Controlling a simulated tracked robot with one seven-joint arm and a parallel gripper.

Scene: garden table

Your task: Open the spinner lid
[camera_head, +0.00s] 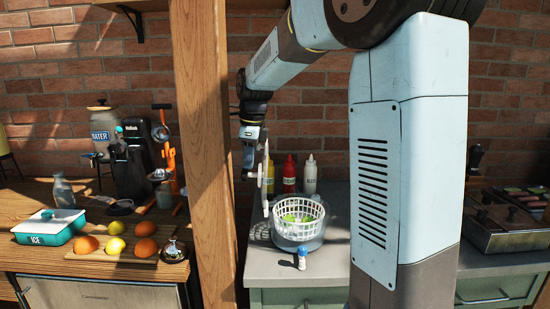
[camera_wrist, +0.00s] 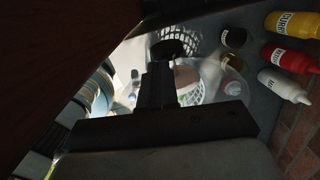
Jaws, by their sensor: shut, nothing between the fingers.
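The salad spinner (camera_head: 297,232) stands on the grey counter, a clear bowl with a white lattice basket (camera_head: 287,212) holding something green. Its lid (camera_head: 266,178) appears as a thin pale disc, nearly edge-on and upright at the left side of the bowl, well away from covering the basket. My gripper (camera_head: 248,172) is just left of the lid, pointing down, shut and empty. Whether it touches the lid I cannot tell. In the wrist view my dark fingers (camera_wrist: 158,88) partly hide a pale translucent surface and the basket lattice (camera_wrist: 188,38).
A wooden post (camera_head: 205,150) stands close left of my gripper. Red (camera_head: 289,174), yellow (camera_head: 268,178) and white (camera_head: 310,174) bottles stand behind the spinner. A small blue-and-white shaker (camera_head: 302,259) stands in front. A grill (camera_head: 508,220) is at the right.

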